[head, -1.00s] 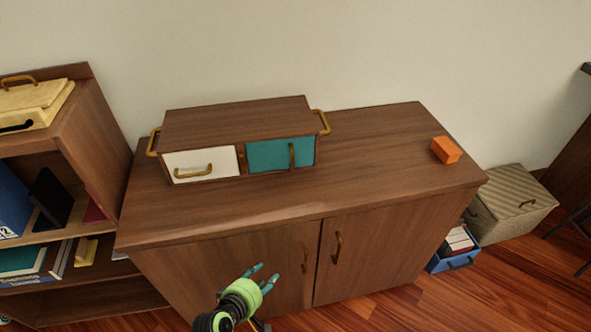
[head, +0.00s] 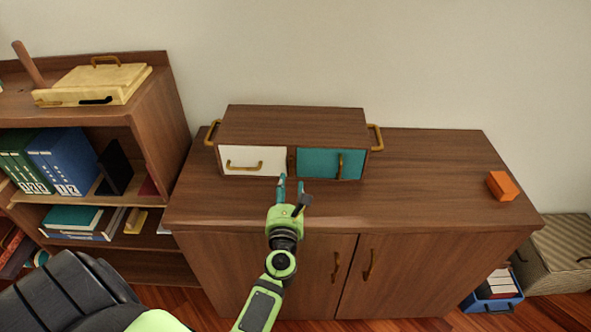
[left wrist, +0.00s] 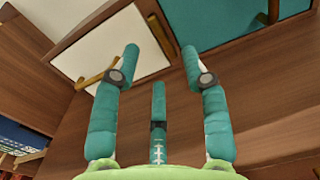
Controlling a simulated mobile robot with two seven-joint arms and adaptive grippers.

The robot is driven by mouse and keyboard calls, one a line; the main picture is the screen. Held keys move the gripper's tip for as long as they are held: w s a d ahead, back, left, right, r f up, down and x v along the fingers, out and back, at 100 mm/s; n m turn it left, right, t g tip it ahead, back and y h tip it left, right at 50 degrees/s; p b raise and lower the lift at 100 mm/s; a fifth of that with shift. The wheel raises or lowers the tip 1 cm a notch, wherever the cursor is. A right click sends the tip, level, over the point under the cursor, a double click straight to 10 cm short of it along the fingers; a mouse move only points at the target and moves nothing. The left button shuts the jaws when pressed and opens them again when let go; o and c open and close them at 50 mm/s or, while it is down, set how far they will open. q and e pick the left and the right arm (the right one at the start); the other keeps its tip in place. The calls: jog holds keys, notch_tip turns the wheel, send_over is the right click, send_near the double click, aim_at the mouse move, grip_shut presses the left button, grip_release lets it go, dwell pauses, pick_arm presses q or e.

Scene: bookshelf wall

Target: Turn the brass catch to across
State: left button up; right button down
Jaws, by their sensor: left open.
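The small brass catch (head: 291,160) sits on the divider between a white drawer front (head: 240,160) and a teal drawer front (head: 318,164) of a low wooden box (head: 290,125) on the cabinet top. It looks roughly upright, but it is too small to be sure. My left gripper (head: 291,186) is in front of and just below the catch, apart from it. Its teal fingers are spread and empty; in the left wrist view the open gripper (left wrist: 160,62) points up toward the divider between the two fronts. My right gripper is out of view.
The white drawer has a horizontal brass handle (head: 244,167), the teal one an upright handle (head: 339,165). Brass side handles (head: 376,137) stick out from the box. An orange block (head: 502,186) lies at the cabinet's right. The cabinet top (head: 420,185) between is clear.

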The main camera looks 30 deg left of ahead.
aim_at(290, 167)
pick_arm(q)
jog(key=x, duration=0.7)
jog(key=shift+a+f, duration=0.1)
jog(key=shift+a, duration=0.05)
grip_shut()
